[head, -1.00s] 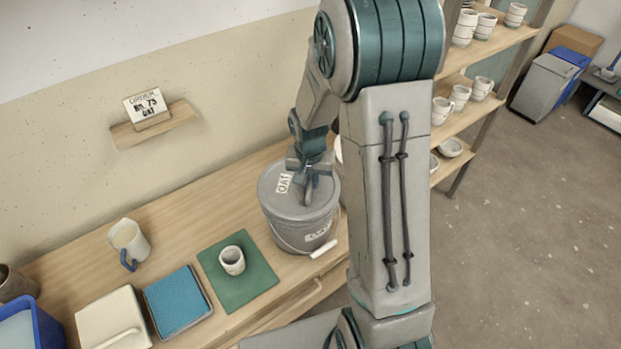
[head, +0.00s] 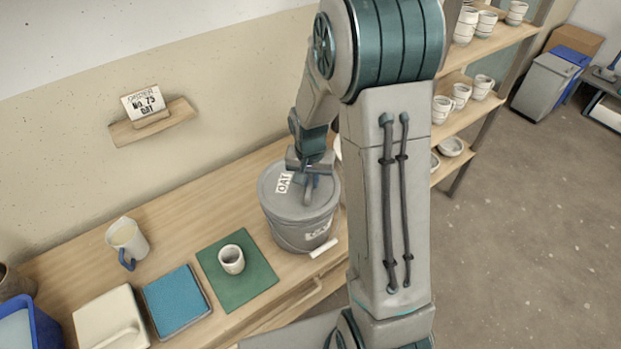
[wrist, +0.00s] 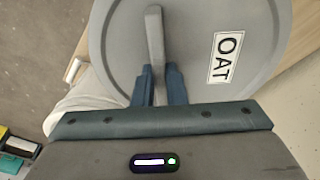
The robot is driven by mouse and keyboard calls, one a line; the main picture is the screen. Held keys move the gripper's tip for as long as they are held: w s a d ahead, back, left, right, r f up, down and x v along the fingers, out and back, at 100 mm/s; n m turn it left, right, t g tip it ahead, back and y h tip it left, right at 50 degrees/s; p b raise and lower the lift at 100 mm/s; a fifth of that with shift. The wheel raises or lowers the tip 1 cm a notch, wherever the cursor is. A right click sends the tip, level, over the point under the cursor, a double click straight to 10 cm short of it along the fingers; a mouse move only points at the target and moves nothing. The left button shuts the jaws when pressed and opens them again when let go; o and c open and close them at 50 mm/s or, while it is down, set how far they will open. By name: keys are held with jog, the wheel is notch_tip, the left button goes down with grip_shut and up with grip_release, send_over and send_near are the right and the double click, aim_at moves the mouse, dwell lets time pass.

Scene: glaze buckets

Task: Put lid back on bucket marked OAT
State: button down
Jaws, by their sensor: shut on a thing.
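The far side of the bucket is hidden by my arm.
A green mat (head: 262,285) with a small cup (head: 231,260) lies left of the bucket. Farther left are a blue tile (head: 177,303) and a mug (head: 127,240). An order card (head: 143,102) reading OAT stands on the wall ledge.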

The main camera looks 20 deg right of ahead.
dwell(0.3)
jog(key=c, duration=0.9)
grip_release()
jog(key=shift+r+p, duration=2.25)
jog(key=shift+r, duration=1.25)
grip_shut()
jog(key=shift+f, duration=0.25)
